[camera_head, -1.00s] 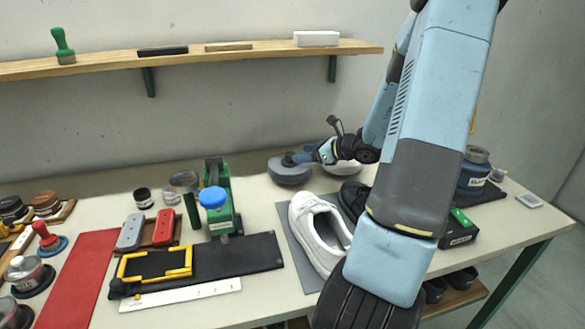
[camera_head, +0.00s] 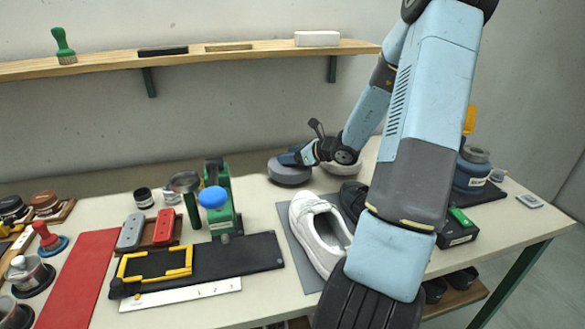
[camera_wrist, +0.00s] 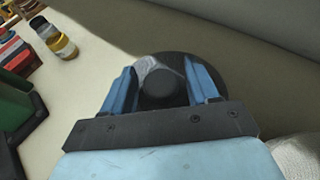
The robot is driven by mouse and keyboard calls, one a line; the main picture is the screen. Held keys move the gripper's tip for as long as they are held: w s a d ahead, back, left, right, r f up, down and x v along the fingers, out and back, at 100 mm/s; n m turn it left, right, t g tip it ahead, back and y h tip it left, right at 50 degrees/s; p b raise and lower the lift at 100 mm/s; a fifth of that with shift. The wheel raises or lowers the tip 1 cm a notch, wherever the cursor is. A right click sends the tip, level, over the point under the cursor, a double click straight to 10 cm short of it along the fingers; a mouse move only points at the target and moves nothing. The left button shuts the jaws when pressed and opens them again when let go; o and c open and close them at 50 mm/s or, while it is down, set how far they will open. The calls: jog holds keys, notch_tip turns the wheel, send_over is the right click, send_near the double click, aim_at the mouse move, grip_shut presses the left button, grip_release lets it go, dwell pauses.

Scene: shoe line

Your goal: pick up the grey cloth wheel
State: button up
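The grey cloth wheel (camera_head: 289,176) lies flat at the back of the table, left of a paler wheel. My gripper (camera_head: 286,159) is low over it, reaching in from the right. In the wrist view the dark disc of the wheel (camera_wrist: 217,72) shows behind the fingers, with its round dark hub (camera_wrist: 165,90) between them. My gripper, also in the wrist view (camera_wrist: 160,72), has its blue fingers apart, one on each side of the hub. They look open, with little gap; contact cannot be made out.
A paler wheel (camera_head: 340,167) stands close to the right, under my wrist. White shoe (camera_head: 318,232) and dark shoe (camera_head: 353,198) are in front. A green device with a blue cap (camera_head: 214,198) stands to the left. The wall is close behind; a shelf (camera_head: 200,63) hangs above.

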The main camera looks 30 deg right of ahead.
grip_shut()
dwell(0.3)
jog(key=shift+r, duration=0.1)
